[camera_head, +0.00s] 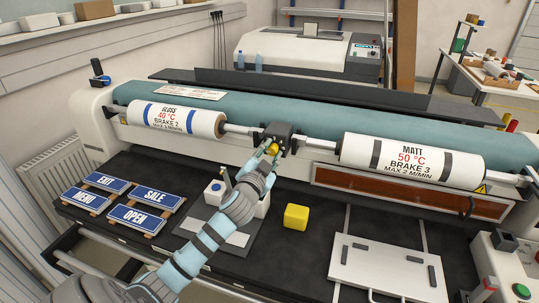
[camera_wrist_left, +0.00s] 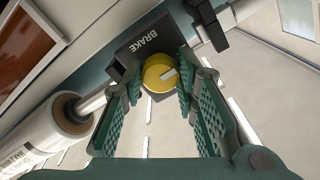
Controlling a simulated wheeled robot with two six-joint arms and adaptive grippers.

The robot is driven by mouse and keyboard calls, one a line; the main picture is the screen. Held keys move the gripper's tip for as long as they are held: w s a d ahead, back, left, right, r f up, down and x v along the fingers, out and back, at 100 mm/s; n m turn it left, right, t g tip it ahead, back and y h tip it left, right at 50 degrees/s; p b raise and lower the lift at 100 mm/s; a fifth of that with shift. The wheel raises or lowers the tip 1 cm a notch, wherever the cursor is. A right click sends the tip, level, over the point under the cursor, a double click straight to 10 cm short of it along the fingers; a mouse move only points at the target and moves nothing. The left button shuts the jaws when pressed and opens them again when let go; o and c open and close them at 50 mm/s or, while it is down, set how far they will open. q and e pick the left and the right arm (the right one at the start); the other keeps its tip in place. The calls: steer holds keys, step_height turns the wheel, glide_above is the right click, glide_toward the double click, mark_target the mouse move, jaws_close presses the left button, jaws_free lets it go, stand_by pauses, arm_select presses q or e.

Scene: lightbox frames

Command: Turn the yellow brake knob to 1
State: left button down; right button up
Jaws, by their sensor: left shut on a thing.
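The yellow brake knob (camera_wrist_left: 156,78) sits on a dark block marked BRAKE (camera_wrist_left: 140,48), between the two print rolls. A pale pointer mark shows on the knob's face; no numbers can be read around it. My left gripper (camera_wrist_left: 159,92) has its green fingers on either side of the knob and is shut on it. In the head view my left gripper (camera_head: 266,154) reaches the front of the brake block (camera_head: 279,135) and partly hides the knob. My right gripper is not in view.
A gloss roll (camera_head: 177,119) reads BRAKE 2; a matt roll (camera_head: 410,160) reads BRAKE 3. Blue signs (camera_head: 147,194), a yellow cube (camera_head: 296,217) and a white board (camera_head: 388,266) lie on the dark bed. A button panel (camera_head: 508,268) stands at the right.

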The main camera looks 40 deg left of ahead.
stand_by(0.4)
arm_select(q)
steer(key=c, duration=1.2)
jaws_free()
steer(key=shift+c, duration=0.2)
steer(key=v, duration=1.2)
steer(key=shift+w, duration=0.1)
